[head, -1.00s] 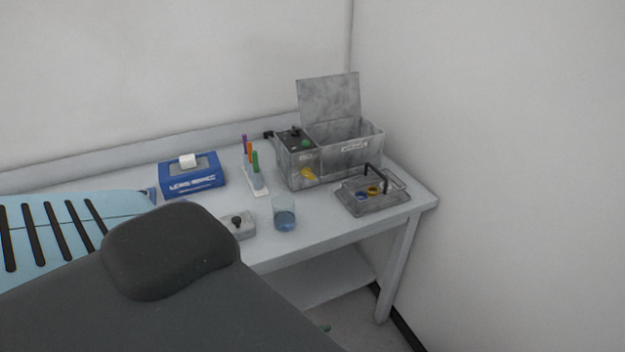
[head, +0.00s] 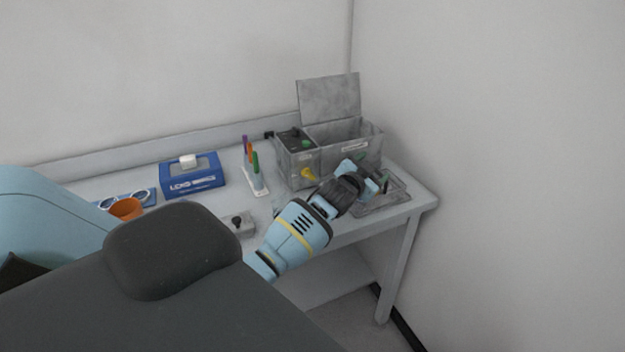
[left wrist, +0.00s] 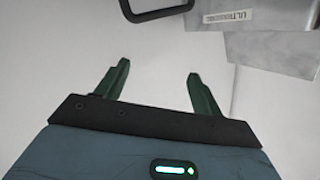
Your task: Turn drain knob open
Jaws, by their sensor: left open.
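The grey metal ultrasonic bath (head: 352,133) stands at the back right of the table with its lid raised. A yellow knob (head: 308,174) sits low on its front, left of my gripper; I take it to be the drain knob. My left gripper (head: 383,179) is open and empty, near the bath's front right, over the wire basket. The gripper is apart from the knob. In the left wrist view its two dark green fingers (left wrist: 157,78) are spread, with the bath's labelled wall (left wrist: 265,20) at top right. The knob does not show there.
The basket (head: 395,202) with a black handle lies under my gripper, partly hidden. A rack of coloured tubes (head: 256,180), a blue box (head: 190,178), a small grey box with a black knob (head: 240,225) and an orange cup (head: 126,208) stand left. A wall closes the right side.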

